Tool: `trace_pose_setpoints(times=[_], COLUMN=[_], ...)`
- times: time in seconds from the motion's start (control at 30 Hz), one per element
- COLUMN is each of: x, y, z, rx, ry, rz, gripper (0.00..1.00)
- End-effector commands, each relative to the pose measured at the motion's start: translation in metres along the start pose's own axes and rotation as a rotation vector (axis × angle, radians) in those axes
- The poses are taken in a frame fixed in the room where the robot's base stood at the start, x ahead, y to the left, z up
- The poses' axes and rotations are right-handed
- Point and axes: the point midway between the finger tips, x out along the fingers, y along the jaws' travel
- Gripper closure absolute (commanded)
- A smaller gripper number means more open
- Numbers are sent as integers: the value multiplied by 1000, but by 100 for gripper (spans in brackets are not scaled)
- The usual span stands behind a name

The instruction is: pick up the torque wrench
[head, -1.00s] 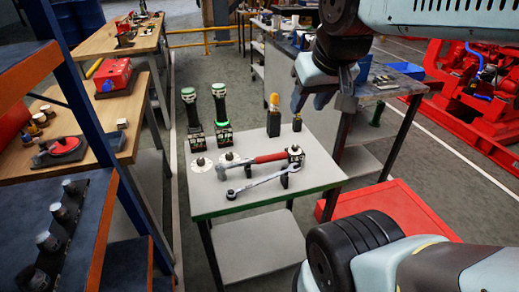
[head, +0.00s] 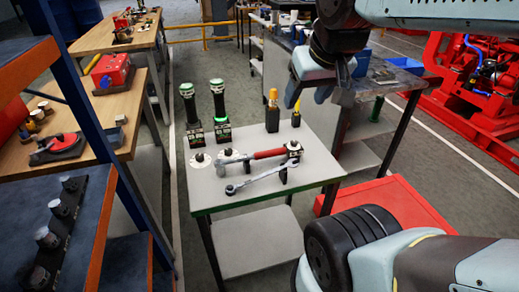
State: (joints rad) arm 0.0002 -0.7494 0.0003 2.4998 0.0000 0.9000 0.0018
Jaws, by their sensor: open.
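The torque wrench (head: 268,154), a long tool with a red grip and silver shaft, lies across the small grey table (head: 215,192). Its right end rests by a dark block (head: 293,148), its left end by a round white plate. A silver ratchet-type spanner (head: 262,178) lies in front of it, nearly parallel. My gripper (head: 308,92) is open and empty. In the picture it hangs above the table's back right corner, apart from and up-right of the wrench. The wrench is mostly unhidden.
Two upright green-topped tools (head: 218,105) and two yellow-topped ones (head: 272,112) stand behind the wrench. A blue rack (head: 75,240) is close on the left. A red box (head: 385,210) and a workbench (head: 385,75) stand right. The table's front left is clear.

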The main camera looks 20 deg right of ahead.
Motion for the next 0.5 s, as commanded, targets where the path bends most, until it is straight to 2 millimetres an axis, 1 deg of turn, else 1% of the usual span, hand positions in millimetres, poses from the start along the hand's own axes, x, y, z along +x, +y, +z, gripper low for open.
trace_pose_setpoints(times=[0.17,0.37,0.5], x=[8,37,61], y=[-1,-5,-8], z=[-10,-36,-54], rx=[69,276,434], ry=[-26,-91,-134], rz=[18,69,109], gripper=[42,42,42])
